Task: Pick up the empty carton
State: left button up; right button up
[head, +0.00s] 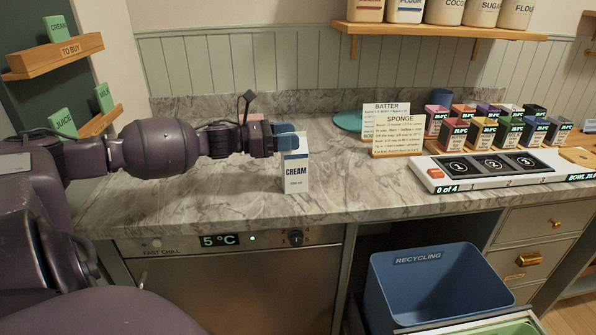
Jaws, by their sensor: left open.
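A white and blue carton labelled CREAM (296,172) stands upright on the marble counter, near its front edge. My left gripper (288,140) reaches in from the left at the carton's top. Its blue fingertips are at the carton's upper part, and the jaws are open. I cannot tell whether a finger touches the carton. Whether the carton is empty does not show. My right gripper is not in view.
A blue RECYCLING bin (391,285) stands below the counter at right. Recipe cards (398,134), several coloured pots (483,131) and a numbered panel (488,165) occupy the counter's right side. The marble counter (200,197) left of the carton is clear.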

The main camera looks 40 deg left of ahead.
pick_arm(q)
jog(key=shift+w+d+f+b, duration=0.3)
jog(key=shift+w+d+b, duration=0.2)
jog(key=shift+w, duration=0.25)
jog(key=shift+w+d+r, duration=0.15)
jog(key=shift+w+r, duration=0.05)
jog(key=shift+r, duration=0.1)
jog(key=shift+s, duration=0.1)
grip_shut()
jog(key=shift+f, duration=0.1)
